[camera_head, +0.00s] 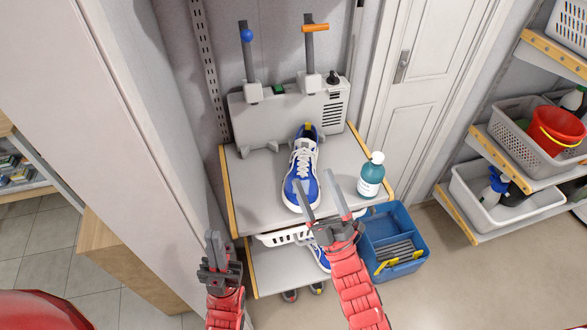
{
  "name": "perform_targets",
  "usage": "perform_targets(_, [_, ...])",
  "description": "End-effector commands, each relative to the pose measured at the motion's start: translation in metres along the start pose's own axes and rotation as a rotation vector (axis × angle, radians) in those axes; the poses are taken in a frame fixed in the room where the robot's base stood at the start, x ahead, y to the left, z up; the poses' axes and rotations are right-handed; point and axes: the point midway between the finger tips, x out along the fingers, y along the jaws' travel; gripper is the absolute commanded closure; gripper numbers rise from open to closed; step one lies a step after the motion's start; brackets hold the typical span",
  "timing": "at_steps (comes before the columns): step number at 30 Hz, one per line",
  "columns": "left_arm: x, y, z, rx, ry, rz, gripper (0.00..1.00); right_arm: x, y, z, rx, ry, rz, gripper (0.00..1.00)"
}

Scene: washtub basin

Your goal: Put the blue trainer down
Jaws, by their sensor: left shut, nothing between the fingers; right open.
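A blue trainer (302,170) with white laces and a white sole rests on the upper grey shelf (258,200), its toe toward me. My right gripper (321,184) is open, with its two fingers spread at the trainer's toe; one finger overlaps the toe in the picture, and I cannot tell whether it touches. My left gripper (214,240) is shut and empty, left of the shelf's front edge. A second blue shoe (318,254) shows on the lower shelf, partly hidden by my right gripper.
A teal bottle (371,175) stands on the shelf right of the trainer. A blue crate (412,238) is on the floor at the right. A white basket (280,238) hangs under the upper shelf. A grey machine (270,116) stands behind. The shelf's left part is clear.

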Motion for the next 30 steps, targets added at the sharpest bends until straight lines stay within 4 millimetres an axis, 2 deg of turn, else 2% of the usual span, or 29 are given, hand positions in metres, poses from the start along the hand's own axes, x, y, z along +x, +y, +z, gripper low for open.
perform_targets(5, [0.003, 0.0, 0.0, 0.0, 0.0, 0.0, 1.0, 0.024, -0.043, 0.001, -0.242, -0.057, -0.19, 0.0])
perform_targets(9, [0.006, 0.0, -0.001, 0.0, 0.0, 0.0, 1.0, 0.039, -0.082, 0.005, -0.555, -0.1, -0.408, 0.0])
perform_targets(14, [0.009, 0.0, -0.002, 0.0, 0.0, 0.0, 1.0, 0.043, -0.109, 0.012, -0.97, -0.124, -0.676, 0.0])
perform_targets(18, [0.011, -0.001, -0.002, 0.0, 0.0, 0.0, 1.0, 0.037, -0.109, 0.016, -1.31, -0.128, -0.908, 0.0])
perform_targets(21, [0.013, -0.001, -0.002, 0.0, 0.0, 0.0, 1.0, 0.028, -0.099, 0.014, -1.519, -0.12, -1.074, 0.0])
perform_targets(25, [0.015, -0.001, -0.003, 0.0, 0.0, 0.0, 1.0, 0.011, -0.083, 0.011, -1.705, -0.099, -1.278, 0.0])
perform_targets(30, [0.016, -0.001, -0.003, 0.0, 0.0, 0.0, 1.0, -0.008, -0.068, 0.007, -1.815, -0.066, -1.451, 0.0])
